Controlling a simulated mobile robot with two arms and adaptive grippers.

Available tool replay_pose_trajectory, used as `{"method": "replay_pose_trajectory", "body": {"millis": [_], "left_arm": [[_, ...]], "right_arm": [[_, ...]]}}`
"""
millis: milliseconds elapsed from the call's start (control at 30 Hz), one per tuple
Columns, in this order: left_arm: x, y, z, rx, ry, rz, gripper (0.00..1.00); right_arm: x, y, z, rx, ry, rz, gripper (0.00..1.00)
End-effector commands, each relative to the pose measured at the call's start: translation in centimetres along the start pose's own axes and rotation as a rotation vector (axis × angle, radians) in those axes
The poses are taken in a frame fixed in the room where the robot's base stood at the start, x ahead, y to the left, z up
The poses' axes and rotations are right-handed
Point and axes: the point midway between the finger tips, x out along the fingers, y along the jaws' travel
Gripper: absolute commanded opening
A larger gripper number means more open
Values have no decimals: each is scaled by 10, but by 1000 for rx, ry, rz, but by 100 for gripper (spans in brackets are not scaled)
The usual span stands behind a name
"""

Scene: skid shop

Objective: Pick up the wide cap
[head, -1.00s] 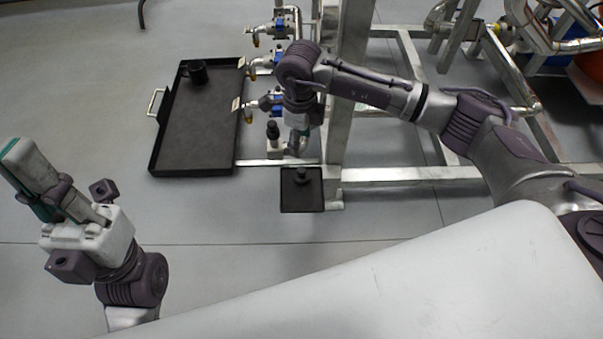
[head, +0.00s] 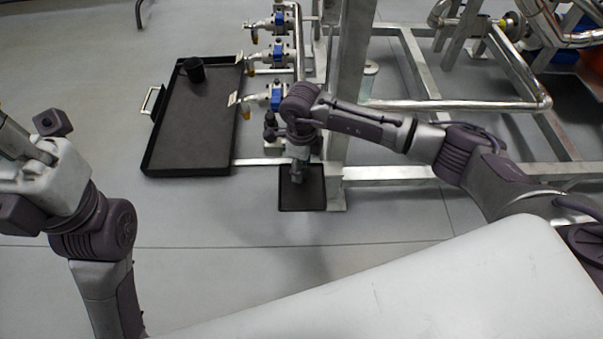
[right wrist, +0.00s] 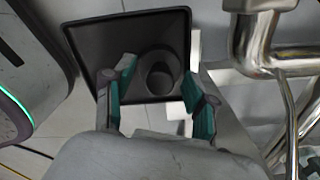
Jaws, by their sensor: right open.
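The wide cap (right wrist: 160,74) is a dark round piece with a broad base and a narrower knob. It sits on a small black square tray (right wrist: 86,45) in the right wrist view. My right gripper (right wrist: 157,79) is open, with one teal-padded finger on each side of the cap; I cannot tell whether either touches it. In the head view my right gripper (head: 297,176) points down over the small tray (head: 315,203) and hides the cap. My left gripper (head: 14,140) is at the left edge, its fingertips cut off.
A large black tray (head: 190,125) with a dark cup-like piece (head: 194,69) lies left of a metal frame (head: 352,80). Blue-handled valves (head: 277,98) stand along the frame beside my right gripper. The floor in front is clear.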

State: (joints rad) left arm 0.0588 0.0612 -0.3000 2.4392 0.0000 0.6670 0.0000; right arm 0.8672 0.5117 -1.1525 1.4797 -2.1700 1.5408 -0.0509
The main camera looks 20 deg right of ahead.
Motion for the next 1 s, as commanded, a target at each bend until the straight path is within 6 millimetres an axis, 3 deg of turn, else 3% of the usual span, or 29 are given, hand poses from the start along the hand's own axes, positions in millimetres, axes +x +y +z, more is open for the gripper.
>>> {"method": "replay_pose_trajectory", "body": {"millis": [233, 500, 1000], "left_arm": [[1, 0, 0, 0, 2, 1, 0], [1, 0, 0, 0, 2, 1, 0], [6, 0, -2, -1, 9, 1, 0]], "right_arm": [[0, 0, 0, 0, -1, 0, 55], [0, 0, 0, 0, -1, 0, 10], [-9, 0, 0, -1, -2, -1, 8]]}}
